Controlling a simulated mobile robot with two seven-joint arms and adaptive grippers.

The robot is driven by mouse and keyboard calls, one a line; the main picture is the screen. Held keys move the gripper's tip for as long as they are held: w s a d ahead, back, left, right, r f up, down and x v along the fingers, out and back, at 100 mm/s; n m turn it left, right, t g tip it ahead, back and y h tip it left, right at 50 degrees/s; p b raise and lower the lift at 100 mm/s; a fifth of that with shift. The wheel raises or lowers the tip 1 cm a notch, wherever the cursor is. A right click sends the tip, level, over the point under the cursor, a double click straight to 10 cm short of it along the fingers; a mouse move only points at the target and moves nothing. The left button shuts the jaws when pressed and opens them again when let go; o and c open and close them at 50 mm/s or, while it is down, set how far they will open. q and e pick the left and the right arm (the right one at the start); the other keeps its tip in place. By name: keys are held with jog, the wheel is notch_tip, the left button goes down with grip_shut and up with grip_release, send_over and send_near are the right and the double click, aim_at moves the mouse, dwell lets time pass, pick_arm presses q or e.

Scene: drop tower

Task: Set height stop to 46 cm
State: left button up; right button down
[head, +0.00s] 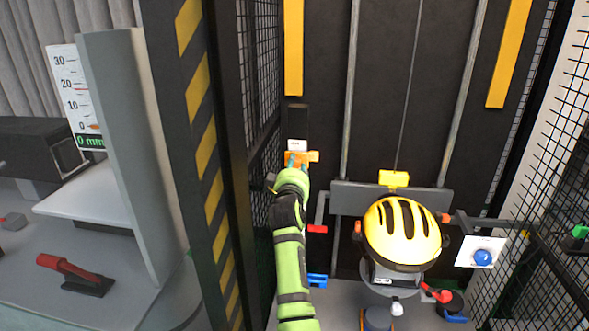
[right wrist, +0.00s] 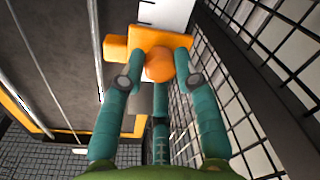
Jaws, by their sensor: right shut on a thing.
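The orange height stop (head: 312,156) sits on a dark upright strip at the back of the tower, just under a small white label (head: 297,145). My right gripper (head: 296,167) reaches up to it from below. In the right wrist view, the teal fingers of my right gripper (right wrist: 159,70) are shut around the round orange knob of the stop (right wrist: 120,47). A white scale with dark ticks (right wrist: 165,12) shows beside the stop; its figures cannot be read. My left gripper is in neither view.
A yellow helmet (head: 402,232) sits below a yellow block (head: 393,179) between guide rails. A blue button (head: 482,257) is at the right. Black mesh (right wrist: 280,50) stands close beside my right gripper. A striped post (head: 200,120) stands left of my arm.

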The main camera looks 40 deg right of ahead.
jog(key=shift+r, duration=0.1)
jog(key=c, duration=0.9)
grip_release()
jog(key=v, duration=0.7)
jog(key=shift+s, duration=0.2)
jog(key=shift+a, duration=0.15)
